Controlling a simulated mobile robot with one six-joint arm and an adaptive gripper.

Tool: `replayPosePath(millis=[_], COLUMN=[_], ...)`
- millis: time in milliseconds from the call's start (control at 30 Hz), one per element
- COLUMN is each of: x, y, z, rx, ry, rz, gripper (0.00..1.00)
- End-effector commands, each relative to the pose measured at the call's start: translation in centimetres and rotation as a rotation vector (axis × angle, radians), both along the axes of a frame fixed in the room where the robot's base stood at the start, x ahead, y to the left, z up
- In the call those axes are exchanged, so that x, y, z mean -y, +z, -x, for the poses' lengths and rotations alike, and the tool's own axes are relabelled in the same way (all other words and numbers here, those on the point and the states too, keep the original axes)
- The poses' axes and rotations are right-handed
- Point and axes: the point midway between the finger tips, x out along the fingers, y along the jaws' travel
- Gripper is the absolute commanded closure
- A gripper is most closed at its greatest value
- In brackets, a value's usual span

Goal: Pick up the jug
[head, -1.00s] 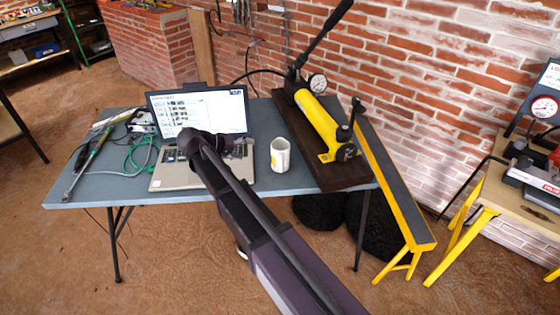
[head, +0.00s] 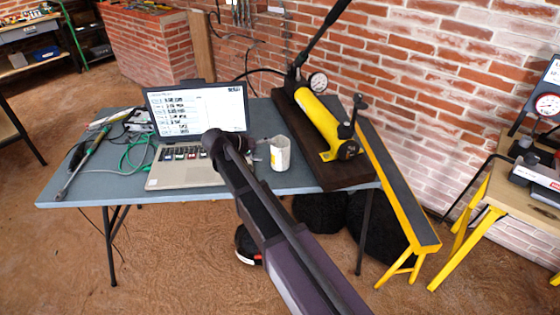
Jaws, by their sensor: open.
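The jug is a small white cylindrical vessel (head: 281,154) with a dark mark on its side. It stands upright on the grey-blue table (head: 205,192), right of the laptop. My arm reaches in from the lower right and ends above the laptop's keyboard. My gripper (head: 262,147) shows only in small part, close to the jug's left side, and is open. I cannot tell whether its fingers touch or straddle the jug. My arm hides part of the gripper and of the table.
The open laptop (head: 195,110) stands behind my arm. A yellow hydraulic pump (head: 322,122) on a dark board is right of the jug. Tools and green cable (head: 135,152) lie at the left.

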Motion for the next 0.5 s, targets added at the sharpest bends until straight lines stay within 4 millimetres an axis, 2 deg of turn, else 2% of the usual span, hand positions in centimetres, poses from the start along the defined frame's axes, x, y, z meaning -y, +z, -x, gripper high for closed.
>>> replayPosePath(millis=[500], x=[0.47], y=[-0.38], z=[-0.29], rx=[-0.001], ry=[0.001], rz=[0.000], gripper=[0.00])
